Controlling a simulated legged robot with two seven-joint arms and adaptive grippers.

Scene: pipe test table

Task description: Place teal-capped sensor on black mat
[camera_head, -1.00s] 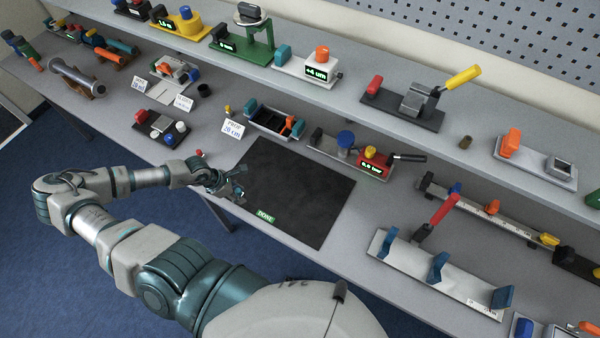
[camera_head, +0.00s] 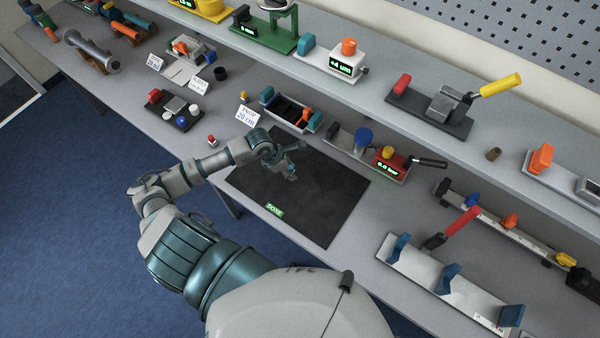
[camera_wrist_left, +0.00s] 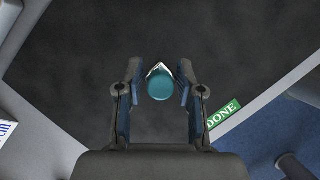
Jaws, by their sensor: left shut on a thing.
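The black mat (camera_head: 325,205) lies flat on the lower bench, with a green DONE label (camera_head: 274,210) at its front edge. My left gripper (camera_head: 289,170) is above the mat's upper part. In the left wrist view the same gripper (camera_wrist_left: 160,80) is shut on the teal-capped sensor (camera_wrist_left: 161,87), with its round teal cap facing the camera between the two fingers. The mat fills the background there. My right gripper is not in view.
A tray with teal ends (camera_head: 290,112) and a red gauge unit (camera_head: 390,160) stand behind the mat. A white PROOF sign (camera_head: 246,116) and a small red-topped piece (camera_head: 211,140) are to its left. A white rail with blue brackets (camera_head: 447,280) lies at right. The mat's front and right are clear.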

